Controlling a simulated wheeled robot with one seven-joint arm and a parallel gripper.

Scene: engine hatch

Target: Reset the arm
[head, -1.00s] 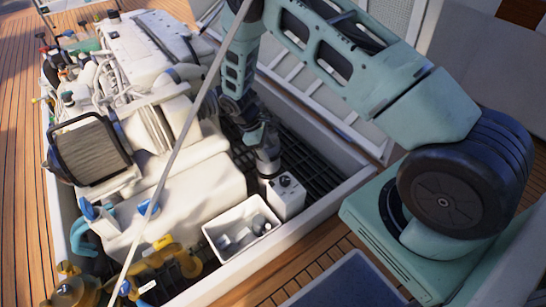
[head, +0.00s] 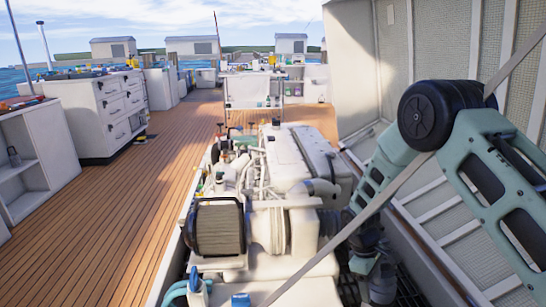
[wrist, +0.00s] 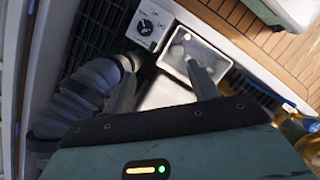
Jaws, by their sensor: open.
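My arm (head: 480,160) is on the right in the head view, bent at a high elbow, with its lower part running down behind the engine's right side. My gripper (wrist: 160,70) shows in the wrist view with its two fingers apart and nothing between them. The fingers point toward a small open white bin (wrist: 214,52) holding grey parts and a white box with a black dial (wrist: 150,26). I cannot tell the exact distance to them. The fingertips are hard to make out in the head view.
The white engine (head: 290,160) fills the hatch beside my arm. A pale hatch lid (head: 352,60) stands up at the right. A grey corrugated hose (wrist: 75,105) lies left of the fingers. The wooden deck (head: 100,220) at the left is clear, with white cabinets (head: 95,110) beyond.

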